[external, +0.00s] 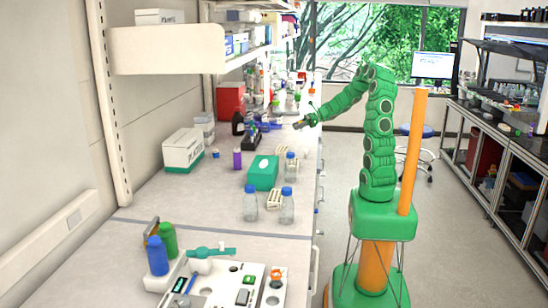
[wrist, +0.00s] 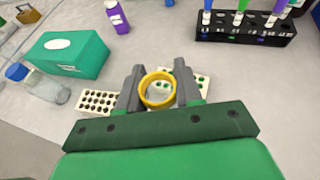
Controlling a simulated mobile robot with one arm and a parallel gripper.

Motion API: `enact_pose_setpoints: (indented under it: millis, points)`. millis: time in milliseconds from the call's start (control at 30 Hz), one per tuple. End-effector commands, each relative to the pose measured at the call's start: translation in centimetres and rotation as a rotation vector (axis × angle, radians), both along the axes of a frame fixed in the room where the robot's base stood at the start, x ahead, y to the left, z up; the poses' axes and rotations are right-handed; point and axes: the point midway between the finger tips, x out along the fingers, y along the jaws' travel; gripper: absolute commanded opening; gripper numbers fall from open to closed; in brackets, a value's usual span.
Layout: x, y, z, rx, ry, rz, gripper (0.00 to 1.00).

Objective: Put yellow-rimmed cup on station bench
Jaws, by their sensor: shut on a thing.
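The yellow-rimmed cup (wrist: 158,89) is in the middle of the wrist view, seen from above with its round yellow rim facing the camera. My gripper (wrist: 158,92) has its two grey fingers on either side of the cup and is shut on it. Through the cup's opening, pale and green spots show. In the external view my gripper (external: 303,122) is over the right edge of the station bench (external: 160,205), towards its far part; the cup is too small to make out clearly there.
A green box (wrist: 68,54), a blue-capped bottle (wrist: 40,82) and a white tube rack (wrist: 98,103) are at the left in the wrist view. A black rack (wrist: 245,30) with tubes and a purple bottle (wrist: 117,17) stand behind. The bench's near-left surface (external: 140,208) is clear.

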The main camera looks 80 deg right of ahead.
Motion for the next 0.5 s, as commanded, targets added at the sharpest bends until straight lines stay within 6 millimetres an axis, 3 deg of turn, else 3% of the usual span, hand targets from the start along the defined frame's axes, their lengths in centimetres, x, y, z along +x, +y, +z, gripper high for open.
enact_pose_setpoints:
  millis: [100, 300, 500]
  points:
    - [-2.0, -0.7, -0.3, 0.001, -0.001, -0.001, 0.05]
    - [-3.8, -1.1, -0.6, 0.001, 0.0, 0.002, 0.05]
    - [-3.1, -2.1, -1.3, 0.001, 0.002, 0.004, 0.05]
